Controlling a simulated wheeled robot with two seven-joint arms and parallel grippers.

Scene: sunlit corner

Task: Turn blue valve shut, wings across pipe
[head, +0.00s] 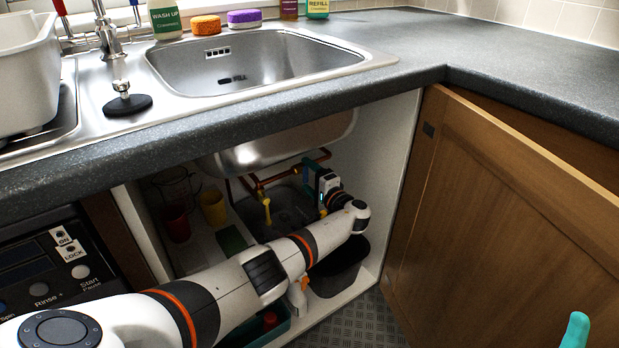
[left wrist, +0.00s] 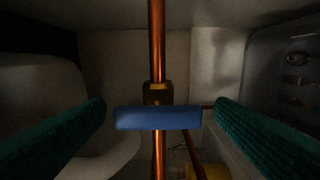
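The blue valve (left wrist: 158,117) shows in the left wrist view, with its wings lying across the copper pipe (left wrist: 157,45). The pipe runs up and down in that picture. The teal fingers of my left gripper (left wrist: 160,112) stand wide apart on either side of the wings, with a gap at each end. In the head view my left gripper (head: 313,172) is inside the cupboard under the sink, at the copper pipework (head: 275,181); I cannot make out the blue valve there. One teal fingertip of my right gripper (head: 576,332) shows at the bottom right edge.
A yellow-handled valve (head: 266,208) hangs left of my left gripper. The sink bowl's underside (head: 270,152) is above it. A dark bin (head: 340,270) stands below. A red cup (head: 176,224) and a yellow cup (head: 213,208) stand at left. The open wooden door (head: 500,200) is at right.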

